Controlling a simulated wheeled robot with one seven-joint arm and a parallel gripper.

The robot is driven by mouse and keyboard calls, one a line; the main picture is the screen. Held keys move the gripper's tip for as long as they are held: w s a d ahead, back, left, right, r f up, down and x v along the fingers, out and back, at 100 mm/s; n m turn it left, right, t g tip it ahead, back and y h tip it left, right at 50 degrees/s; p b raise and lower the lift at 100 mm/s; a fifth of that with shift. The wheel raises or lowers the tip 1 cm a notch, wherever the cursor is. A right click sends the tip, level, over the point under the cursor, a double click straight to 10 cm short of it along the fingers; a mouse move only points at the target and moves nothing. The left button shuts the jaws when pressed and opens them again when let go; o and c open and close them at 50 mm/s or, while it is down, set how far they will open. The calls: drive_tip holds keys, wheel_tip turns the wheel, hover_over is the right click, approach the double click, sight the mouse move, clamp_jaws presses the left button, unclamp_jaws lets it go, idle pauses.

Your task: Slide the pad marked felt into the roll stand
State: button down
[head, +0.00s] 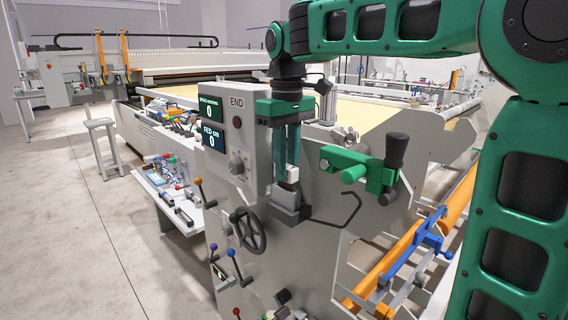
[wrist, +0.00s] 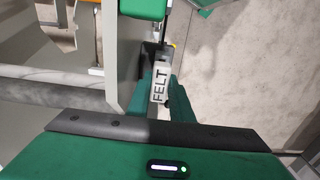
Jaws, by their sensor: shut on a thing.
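My gripper (head: 288,168) points down in front of the grey machine side plate, its green fingers shut on a small pale pad (head: 292,176). In the wrist view the pad (wrist: 158,84) shows a white face with the word FELT, between dark green finger parts. A grey block-like bracket (head: 286,207) on the side plate is just below the pad in the head view. I cannot tell whether the pad touches it or has entered it. I take the grey side plate (head: 340,187) to be the roll stand; no label names it.
A green clamp with a black knob (head: 374,172) stands out right of my gripper, and a bent dark wire hook (head: 338,215) below it. A control box (head: 234,135) and handwheel (head: 248,228) are on the left. An orange roll (head: 392,270) is lower right.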

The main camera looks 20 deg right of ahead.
drive_tip(key=shift+f, duration=0.3)
drive_tip(key=c, duration=1.5)
unclamp_jaws()
wheel_tip(320, 180, up, 10)
drive_tip(key=shift+w+f, duration=0.1)
drive_tip(key=shift+r, duration=0.45)
